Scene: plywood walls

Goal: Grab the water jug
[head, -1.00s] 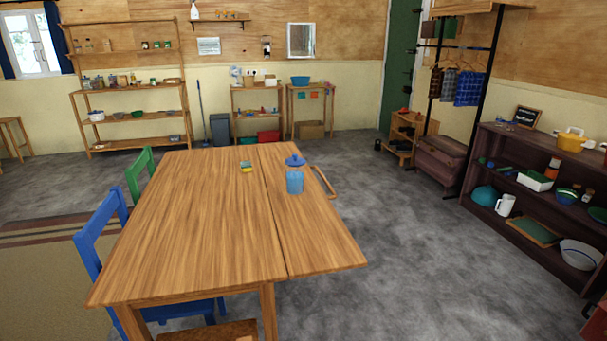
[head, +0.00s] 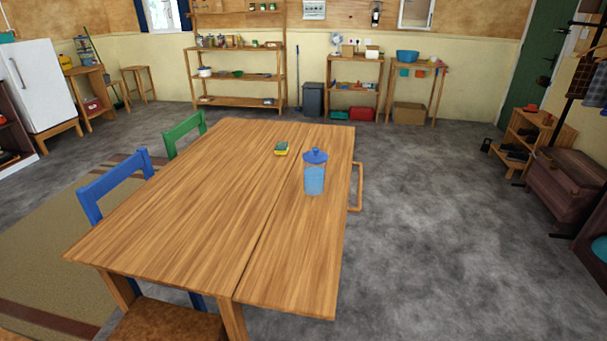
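A see-through jug (head: 314,181) with blue contents and a darker blue lid with a knob stands upright on the wooden table (head: 190,200). It is on the right-hand leaf of the table, near the right edge. No handle can be made out on it. My gripper is not in view, and nothing is seen touching the jug.
A blue chair (head: 118,187), a green chair (head: 184,133) and a brown stool (head: 168,321) stand around the table. A wooden bar (head: 357,187) sticks out at its right side. The floor (head: 430,220) to the right is open.

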